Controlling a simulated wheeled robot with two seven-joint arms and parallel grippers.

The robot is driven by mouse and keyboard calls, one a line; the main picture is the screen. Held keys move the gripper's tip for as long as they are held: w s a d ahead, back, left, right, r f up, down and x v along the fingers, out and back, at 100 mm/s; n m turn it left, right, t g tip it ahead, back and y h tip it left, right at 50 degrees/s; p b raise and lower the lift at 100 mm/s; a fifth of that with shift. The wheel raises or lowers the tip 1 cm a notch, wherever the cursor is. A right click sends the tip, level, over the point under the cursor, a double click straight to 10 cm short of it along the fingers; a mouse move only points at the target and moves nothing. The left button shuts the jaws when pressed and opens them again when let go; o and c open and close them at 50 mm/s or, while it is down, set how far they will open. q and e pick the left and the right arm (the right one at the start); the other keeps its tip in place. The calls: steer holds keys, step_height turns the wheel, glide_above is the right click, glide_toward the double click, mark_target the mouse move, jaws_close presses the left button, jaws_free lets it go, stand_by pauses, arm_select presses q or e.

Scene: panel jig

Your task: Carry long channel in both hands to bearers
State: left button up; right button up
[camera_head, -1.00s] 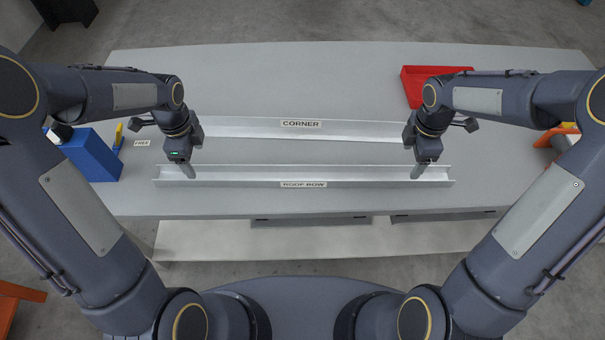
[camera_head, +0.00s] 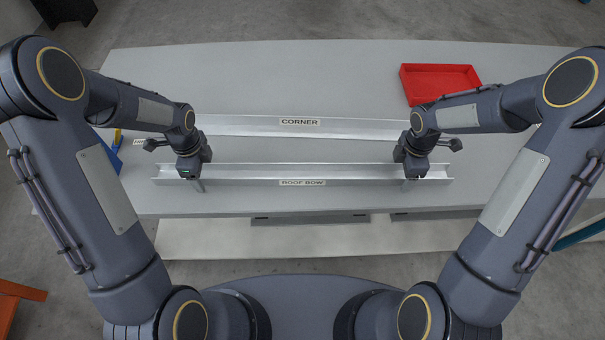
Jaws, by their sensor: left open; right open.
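My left gripper (camera_head: 199,186) is open at the front channel's left part, pointing down. My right gripper (camera_head: 406,185) is open at its right part, also pointing down. The fingertips overlap the front channel in the picture; I cannot tell whether they touch it. My arms hide both ends of the CORNER channel. I cannot make out any bearers.
A red tray (camera_head: 440,82) stands at the back right. A blue item (camera_head: 108,155) shows at the left, mostly hidden by my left arm. A pale shelf (camera_head: 300,238) lies below the table's front edge. The middle back of the table is clear.

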arm_select(q)
steer(key=shift+f, duration=0.1)
jaws_close()
arm_select(e)
jaws_close()
